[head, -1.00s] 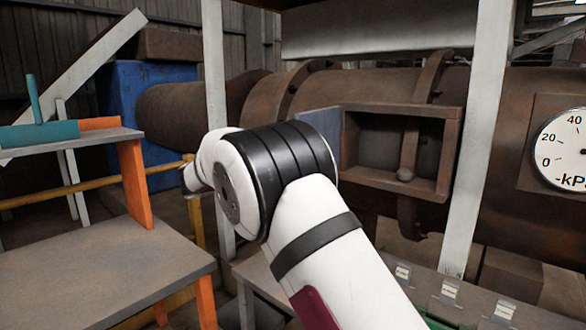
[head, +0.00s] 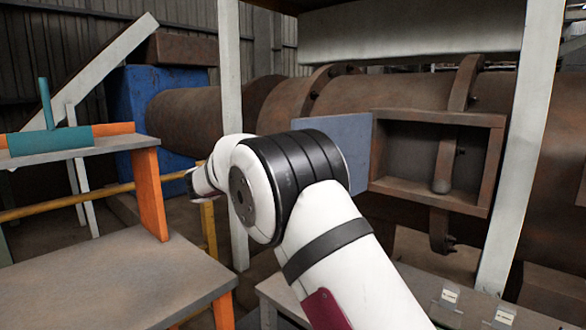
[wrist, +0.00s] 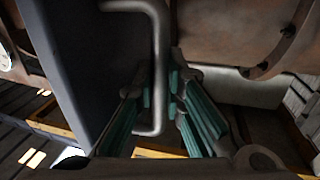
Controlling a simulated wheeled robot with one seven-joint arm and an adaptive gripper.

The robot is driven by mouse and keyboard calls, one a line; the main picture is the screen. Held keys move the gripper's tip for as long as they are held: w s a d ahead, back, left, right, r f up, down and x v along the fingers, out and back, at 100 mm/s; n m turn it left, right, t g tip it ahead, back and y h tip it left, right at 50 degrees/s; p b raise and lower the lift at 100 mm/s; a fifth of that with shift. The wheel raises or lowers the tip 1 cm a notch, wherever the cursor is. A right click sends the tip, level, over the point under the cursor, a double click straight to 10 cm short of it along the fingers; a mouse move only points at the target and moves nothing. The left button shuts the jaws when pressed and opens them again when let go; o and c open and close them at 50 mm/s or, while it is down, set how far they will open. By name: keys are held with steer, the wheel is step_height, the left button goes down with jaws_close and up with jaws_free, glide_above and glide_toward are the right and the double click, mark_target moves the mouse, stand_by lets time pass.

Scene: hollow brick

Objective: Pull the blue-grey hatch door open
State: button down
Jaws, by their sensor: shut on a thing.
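The blue-grey hatch door (head: 357,143) stands swung open at the left side of a rusty box-shaped opening (head: 490,170) on the big pipe. Its lower left part is hidden behind my arm in the head view. In the wrist view the dark door face (wrist: 75,60) fills the left side, and a grey bent-bar handle (wrist: 160,45) stands out from it. My gripper (wrist: 160,85), with teal finger pads, is shut on the handle's upright part. The gripper is not visible in the head view.
A grey table (head: 120,270) with orange legs stands at the front left, with a raised shelf (head: 80,150) on it. A white post (head: 522,150) rises right of the opening, and another (head: 230,90) stands left of the door. A yellow rail (head: 100,195) runs behind the table.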

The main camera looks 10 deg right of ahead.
steer(key=shift+r, duration=0.1)
steer(key=c, duration=1.9)
jaws_free()
steer(key=shift+a, duration=0.1)
steer(key=v, duration=1.2)
steer(key=shift+s, duration=0.1)
